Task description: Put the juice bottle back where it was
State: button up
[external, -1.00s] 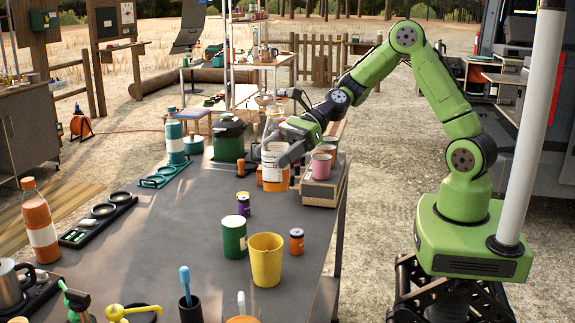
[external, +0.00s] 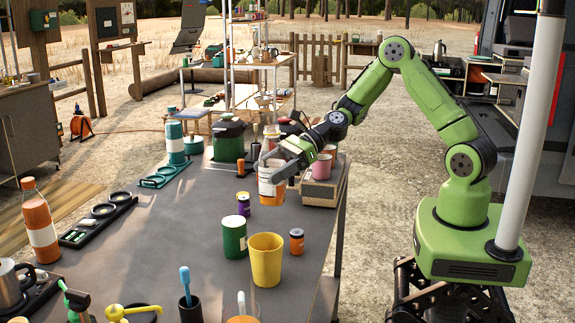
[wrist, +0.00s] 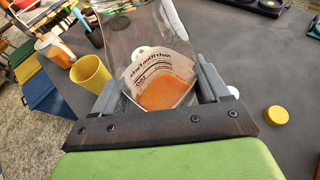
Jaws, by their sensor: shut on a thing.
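My gripper (external: 272,164) is shut on a clear bottle with orange contents and a white label (external: 271,189), which looks like the juice bottle. It is held near the far right part of the grey table (external: 190,225); whether its base touches the table I cannot tell. In the wrist view the bottle (wrist: 165,92) sits between both fingers, with its label and orange contents showing. Another orange bottle with a white label (external: 41,228) stands upright at the table's left edge.
The table's middle left is clear.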

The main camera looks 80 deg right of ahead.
aim_at(273, 199)
notch_tip(273, 199, down, 9)
jog(key=b, duration=0.3)
jog(key=shift+r, duration=0.25)
jog(key=o, duration=1.2)
jog(key=shift+o, duration=0.2)
jog(key=shift+r, duration=0.1)
jog(key=p+v, duration=0.1)
jog(key=v, duration=0.6)
jog(key=shift+s+d+p, duration=0.2)
jog(key=shift+p, duration=0.2)
